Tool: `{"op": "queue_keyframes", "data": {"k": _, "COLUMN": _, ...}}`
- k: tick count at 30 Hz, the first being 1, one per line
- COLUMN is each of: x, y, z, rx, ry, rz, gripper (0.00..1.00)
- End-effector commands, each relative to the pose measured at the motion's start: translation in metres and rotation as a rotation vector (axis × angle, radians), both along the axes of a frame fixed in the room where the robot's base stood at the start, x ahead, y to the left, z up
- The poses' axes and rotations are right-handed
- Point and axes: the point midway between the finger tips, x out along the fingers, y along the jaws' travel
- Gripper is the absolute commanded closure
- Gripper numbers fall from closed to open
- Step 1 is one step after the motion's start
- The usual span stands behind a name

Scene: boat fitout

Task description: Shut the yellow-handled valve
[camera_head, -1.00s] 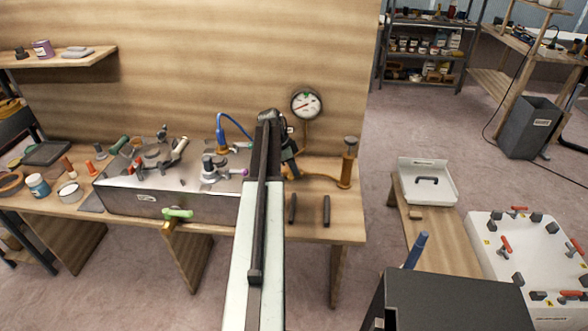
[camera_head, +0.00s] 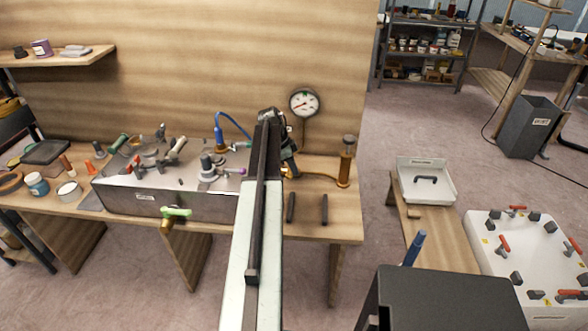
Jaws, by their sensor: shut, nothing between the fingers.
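I see no clearly yellow handle. A valve with a bright yellow-green handle (camera_head: 176,212) and a brass body (camera_head: 167,224) sits at the front of the metal sink unit (camera_head: 207,207), left of my arm. The handle lies about level, across the picture. My gripper (camera_head: 291,170) is at the far end of my arm, over the bench right of the sink unit. It is mostly hidden behind the arm, and its fingertips are hard to make out. It is shut and empty, well apart from the green-handled valve.
A round gauge (camera_head: 304,102) and a brass pump (camera_head: 346,163) stand near my gripper. Two dark bars (camera_head: 291,207) are at the bench's front edge. Jars and tools crowd the bench's left end. A white panel with red handles (camera_head: 540,260) is at right. Open floor lies beyond.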

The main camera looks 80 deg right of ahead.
Motion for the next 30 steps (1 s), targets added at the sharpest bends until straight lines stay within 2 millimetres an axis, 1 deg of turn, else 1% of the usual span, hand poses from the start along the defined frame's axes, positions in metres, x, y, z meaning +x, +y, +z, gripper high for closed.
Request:
{"op": "queue_keyframes", "data": {"k": 5, "x": -0.018, "y": -0.001, "z": 0.009, "rx": -0.002, "ry": 0.002, "rz": 0.002, "gripper": 1.00}}
{"op": "queue_keyframes", "data": {"k": 6, "x": -0.018, "y": -0.002, "z": 0.018, "rx": -0.002, "ry": 0.003, "rz": 0.006, "gripper": 1.00}}
{"op": "queue_keyframes", "data": {"k": 9, "x": -0.008, "y": -0.001, "z": 0.047, "rx": -0.002, "ry": 0.003, "rz": 0.006, "gripper": 1.00}}
{"op": "queue_keyframes", "data": {"k": 12, "x": 0.000, "y": -0.001, "z": 0.070, "rx": -0.002, "ry": 0.003, "rz": 0.006, "gripper": 1.00}}
{"op": "queue_keyframes", "data": {"k": 15, "x": 0.008, "y": 0.000, "z": 0.090, "rx": -0.002, "ry": 0.003, "rz": 0.006, "gripper": 1.00}}
{"op": "queue_keyframes", "data": {"k": 17, "x": 0.011, "y": 0.000, "z": 0.098, "rx": -0.002, "ry": 0.004, "rz": 0.004, "gripper": 1.00}}
{"op": "queue_keyframes", "data": {"k": 21, "x": 0.016, "y": 0.001, "z": 0.104, "rx": -0.002, "ry": 0.005, "rz": 0.004, "gripper": 1.00}}
{"op": "queue_keyframes", "data": {"k": 30, "x": 0.017, "y": 0.001, "z": 0.101, "rx": -0.003, "ry": 0.004, "rz": 0.006, "gripper": 1.00}}
